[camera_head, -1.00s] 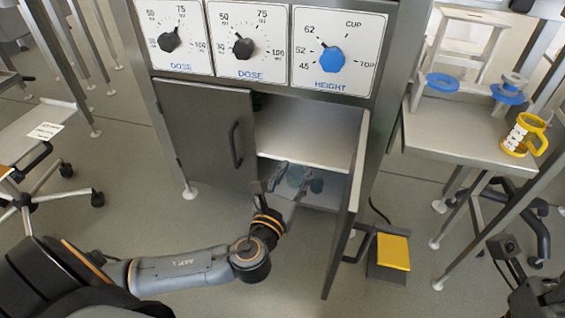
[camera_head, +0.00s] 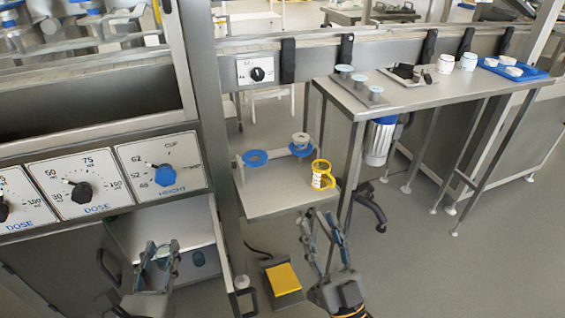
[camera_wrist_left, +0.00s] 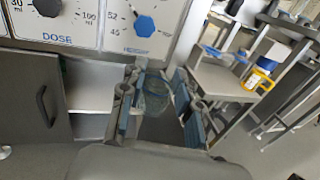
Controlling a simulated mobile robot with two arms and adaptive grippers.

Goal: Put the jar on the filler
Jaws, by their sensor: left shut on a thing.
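The jar (camera_head: 160,256) is a clear glass one, held between the fingers of my left gripper (camera_head: 150,258) in front of the open cabinet. It also shows in the left wrist view (camera_wrist_left: 153,97) between the two blue-padded fingers (camera_wrist_left: 158,100). The filler (camera_head: 104,141) is the steel machine at the left, with dose and height dials on its front panel, above and behind the held jar. My right gripper (camera_head: 325,240) is open and empty, in front of the small side table.
A yellow pedal (camera_head: 283,279) is on the floor. The side table (camera_head: 275,203) bears blue rings and a yellow-framed mug (camera_head: 322,176). A long steel table (camera_head: 420,97) stands behind.

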